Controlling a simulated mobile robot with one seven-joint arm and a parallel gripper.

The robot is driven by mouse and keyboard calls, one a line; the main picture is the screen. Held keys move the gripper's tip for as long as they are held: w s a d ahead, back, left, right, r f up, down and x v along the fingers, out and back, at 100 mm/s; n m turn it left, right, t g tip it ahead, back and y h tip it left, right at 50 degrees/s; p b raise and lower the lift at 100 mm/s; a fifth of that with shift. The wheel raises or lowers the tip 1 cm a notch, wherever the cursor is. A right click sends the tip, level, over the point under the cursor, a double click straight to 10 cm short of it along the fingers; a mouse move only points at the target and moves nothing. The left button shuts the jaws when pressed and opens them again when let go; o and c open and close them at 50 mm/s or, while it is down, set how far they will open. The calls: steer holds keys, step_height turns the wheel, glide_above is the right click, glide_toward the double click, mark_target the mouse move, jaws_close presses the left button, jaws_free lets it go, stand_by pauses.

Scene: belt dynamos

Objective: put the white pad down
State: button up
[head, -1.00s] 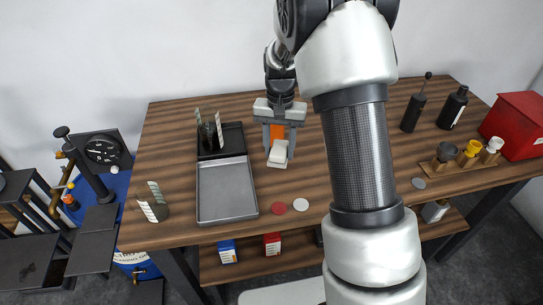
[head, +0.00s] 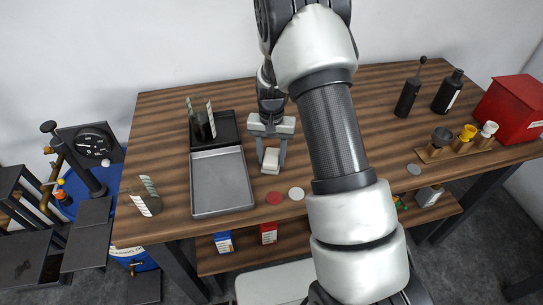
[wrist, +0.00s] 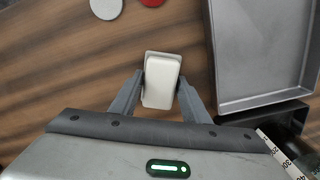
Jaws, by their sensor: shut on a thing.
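The white pad (head: 270,162) is a small pale block with rounded edges. My gripper (head: 271,154) is shut on it, with one finger on each side, and points down at the wooden table just right of the grey tray. In the wrist view the pad (wrist: 161,82) sits between the two fingertips (wrist: 161,88), slightly tilted. The pad is at or very close to the tabletop; I cannot tell whether it touches.
The grey tray (head: 221,181) lies to the left, with a black holder (head: 226,128) behind it. A red disc (head: 274,198) and a white disc (head: 296,193) lie in front of the pad. A striped cup (head: 147,198) stands at the left edge. Bare wood lies around the pad.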

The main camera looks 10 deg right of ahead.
steer(key=shift+f, duration=0.25)
steer(key=o, duration=1.4)
steer(key=shift+s, duration=0.1)
